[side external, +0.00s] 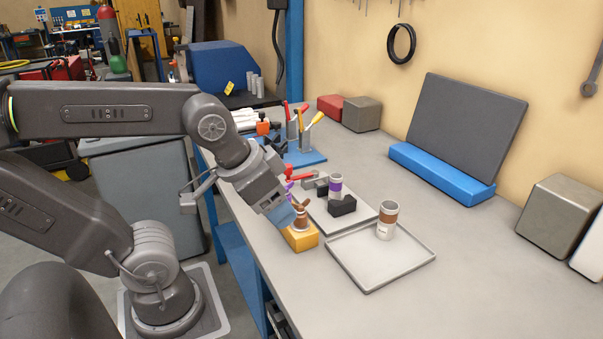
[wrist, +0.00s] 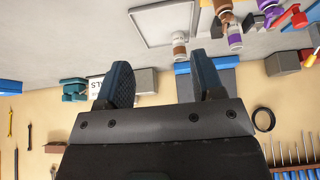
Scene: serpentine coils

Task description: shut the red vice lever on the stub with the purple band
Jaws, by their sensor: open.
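The stub with the purple band (side external: 335,188) stands upright at a black jaw block (side external: 343,206) on a grey base plate; it also shows in the wrist view (wrist: 234,38). The red vice lever (side external: 300,174) lies behind my gripper, left of the stub; in the wrist view the lever (wrist: 291,16) is at the upper right. I cannot tell how closely the vice meets the stub. My gripper (wrist: 160,82) is open, with nothing between its fingers. In the side view it is left of the vice, above a yellow block (side external: 300,238), partly hiding the coils there.
A stub with a brown band (side external: 387,222) stands on a grey tray (side external: 362,278) right of the vice. A copper-coloured coil (side external: 300,217) stands on the yellow block. A tool rack (side external: 303,156) is behind. The bench's right front is clear.

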